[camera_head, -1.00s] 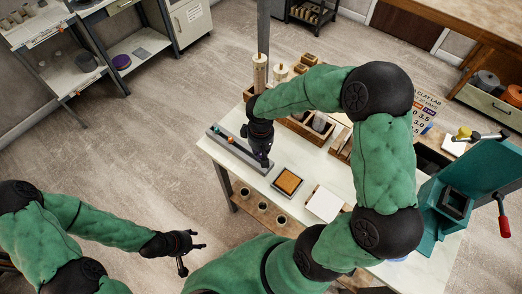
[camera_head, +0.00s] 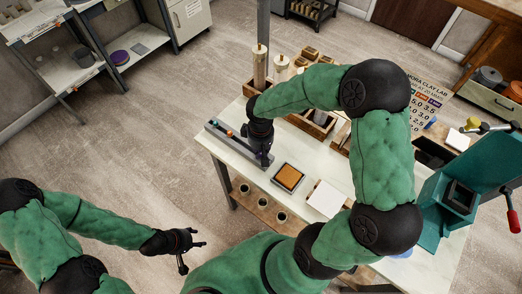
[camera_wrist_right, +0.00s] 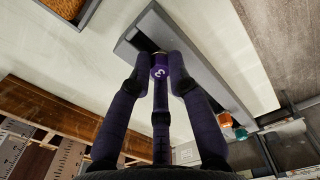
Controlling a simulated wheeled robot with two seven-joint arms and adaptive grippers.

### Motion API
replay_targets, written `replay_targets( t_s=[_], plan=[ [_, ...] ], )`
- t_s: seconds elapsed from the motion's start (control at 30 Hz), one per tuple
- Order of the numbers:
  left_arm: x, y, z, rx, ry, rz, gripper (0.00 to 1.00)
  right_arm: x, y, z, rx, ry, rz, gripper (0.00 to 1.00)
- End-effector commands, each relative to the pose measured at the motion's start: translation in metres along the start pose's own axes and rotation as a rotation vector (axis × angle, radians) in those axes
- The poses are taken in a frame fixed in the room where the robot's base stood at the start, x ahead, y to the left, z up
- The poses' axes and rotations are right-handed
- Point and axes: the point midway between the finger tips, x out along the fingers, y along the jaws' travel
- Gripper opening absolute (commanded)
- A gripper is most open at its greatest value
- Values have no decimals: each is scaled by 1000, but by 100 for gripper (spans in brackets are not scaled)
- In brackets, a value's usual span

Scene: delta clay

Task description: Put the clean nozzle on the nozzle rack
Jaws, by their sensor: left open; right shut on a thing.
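The grey nozzle rack (camera_head: 224,147) lies along the left edge of the white table. Small green and orange nozzles (camera_wrist_right: 232,127) sit at one end of it. My right gripper (camera_head: 264,163) is over the rack's near end, pointing down. In the right wrist view my right gripper (camera_wrist_right: 158,62) is shut on a purple nozzle (camera_wrist_right: 159,73) marked with a 3. The nozzle is in front of the rack's dark slot; whether it touches the rack is hidden. My left gripper (camera_head: 190,247) is open and empty, off the table at lower left.
A framed orange-brown pad (camera_head: 288,178) and a white tile (camera_head: 326,199) lie right of the rack. Wooden boxes with tools (camera_head: 318,122) stand behind my right arm. A teal press (camera_head: 446,205) stands at the right. Several cups (camera_head: 262,203) sit on a lower shelf.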

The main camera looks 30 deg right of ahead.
Motion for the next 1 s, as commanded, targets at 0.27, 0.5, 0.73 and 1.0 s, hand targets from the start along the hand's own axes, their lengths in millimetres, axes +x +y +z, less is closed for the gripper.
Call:
replay_targets(
  t_s=[0.27, 0.5, 0.73, 1.0],
  plan=[
    [2, -1, 0, 0, 0, 0, 51, 2, 0, 0, 0, 0, 0, 0],
    [2, -1, 0, 0, 0, 0, 51, 3, 0, 0, 0, -1, 0, 47],
    [2, -1, 0, 0, 0, 0, 51, 2, 0, 0, 0, 0, 0, 47],
    [2, -1, 0, 0, 0, 0, 51, -22, 0, -1, 0, 3, 2, 47]
  ],
)
